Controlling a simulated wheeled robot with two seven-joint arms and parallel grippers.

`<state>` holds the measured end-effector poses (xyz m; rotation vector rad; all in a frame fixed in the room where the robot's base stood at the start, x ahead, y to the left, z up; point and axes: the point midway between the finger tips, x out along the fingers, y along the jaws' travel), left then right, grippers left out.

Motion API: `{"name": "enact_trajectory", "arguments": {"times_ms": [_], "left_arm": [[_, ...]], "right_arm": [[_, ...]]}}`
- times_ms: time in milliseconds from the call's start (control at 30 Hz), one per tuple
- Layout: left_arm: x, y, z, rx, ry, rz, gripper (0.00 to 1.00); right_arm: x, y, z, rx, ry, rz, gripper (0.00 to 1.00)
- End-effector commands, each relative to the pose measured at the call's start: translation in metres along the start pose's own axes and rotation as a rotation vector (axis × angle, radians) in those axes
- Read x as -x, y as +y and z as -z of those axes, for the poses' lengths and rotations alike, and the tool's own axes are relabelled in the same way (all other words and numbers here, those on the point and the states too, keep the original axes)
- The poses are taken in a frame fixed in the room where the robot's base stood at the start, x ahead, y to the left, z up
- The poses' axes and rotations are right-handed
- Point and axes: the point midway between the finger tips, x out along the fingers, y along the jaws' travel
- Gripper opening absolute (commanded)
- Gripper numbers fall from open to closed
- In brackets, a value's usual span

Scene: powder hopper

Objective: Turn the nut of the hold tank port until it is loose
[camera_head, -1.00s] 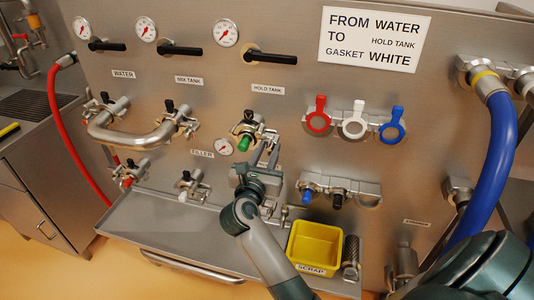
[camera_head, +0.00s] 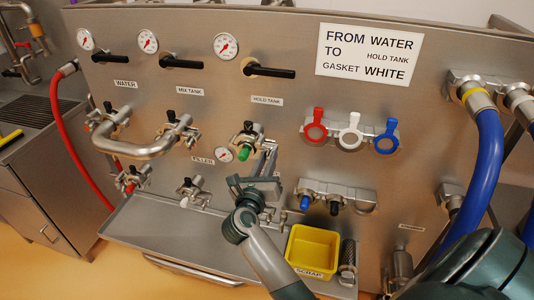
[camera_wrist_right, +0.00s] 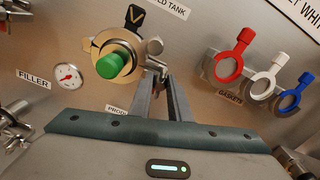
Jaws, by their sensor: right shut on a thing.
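The hold tank port (camera_head: 247,141) sits under the HOLD TANK label, with a green plug (camera_head: 244,154) in its mouth and a clamp around it. In the right wrist view the port's clamp ring (camera_wrist_right: 97,45) and green plug (camera_wrist_right: 112,64) are left of the fingers. The clamp's nut (camera_wrist_right: 156,66) is on the ring's right side, partly hidden by the fingertips. My right gripper (camera_head: 269,147) reaches up from below; in the right wrist view its fingertips (camera_wrist_right: 161,78) are shut on the nut. My left gripper is not in view.
A yellow scrap bin (camera_head: 314,251) stands below right. Red, white and blue gaskets (camera_head: 349,135) hang on a rack to the right. A bent pipe (camera_head: 145,145) joins the ports at left. A tray shelf (camera_head: 165,235) runs below. A blue hose (camera_head: 487,160) hangs at right.

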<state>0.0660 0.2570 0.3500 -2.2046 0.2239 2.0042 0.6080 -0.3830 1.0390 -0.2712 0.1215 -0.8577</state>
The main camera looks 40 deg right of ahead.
Motion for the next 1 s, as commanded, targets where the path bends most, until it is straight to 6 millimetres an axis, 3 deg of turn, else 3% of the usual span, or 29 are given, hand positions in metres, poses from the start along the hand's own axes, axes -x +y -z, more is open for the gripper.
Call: {"name": "enact_trajectory", "arguments": {"times_ms": [33, 500, 1000], "left_arm": [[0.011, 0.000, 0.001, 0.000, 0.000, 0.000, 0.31], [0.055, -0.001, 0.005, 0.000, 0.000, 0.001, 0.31], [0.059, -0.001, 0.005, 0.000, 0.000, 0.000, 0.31]], "right_arm": [[-0.004, -0.005, -0.009, 0.033, -0.008, 0.007, 0.00], [-0.005, -0.005, -0.008, 0.338, -0.007, 0.010, 0.00], [-0.005, -0.005, -0.004, 0.392, -0.007, 0.012, 0.00]]}}
